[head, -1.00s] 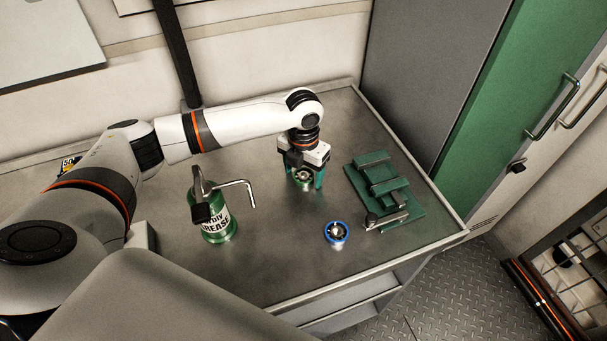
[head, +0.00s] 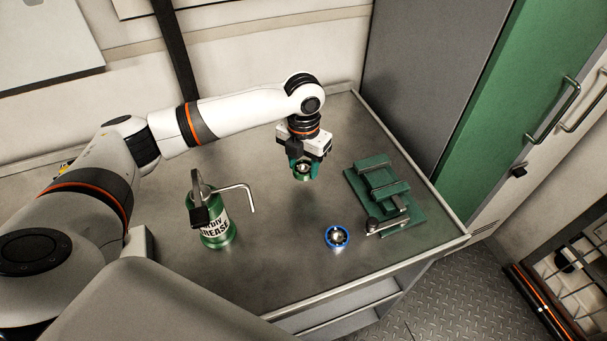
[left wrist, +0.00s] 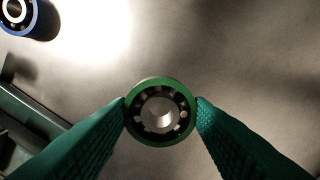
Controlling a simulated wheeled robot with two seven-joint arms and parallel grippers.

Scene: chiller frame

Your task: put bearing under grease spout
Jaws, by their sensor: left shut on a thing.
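A green-ringed bearing (head: 302,172) is held between the green fingers of my left gripper (head: 304,167), above the bench. In the left wrist view the green bearing (left wrist: 160,112) sits between both fingertips, its open face toward the camera. A green grease can (head: 216,229) stands upright on the bench to the left, its bent metal spout (head: 243,190) pointing right and down. A blue-ringed bearing (head: 337,236) lies on the bench, and it also shows at the top left of the left wrist view (left wrist: 18,14). My right gripper does not show.
A green vise (head: 383,190) stands on the bench (head: 270,262) right of my left gripper. The bench surface between the grease can and the gripper is clear. A wall runs behind the bench, with a grey and green cabinet (head: 500,90) to the right.

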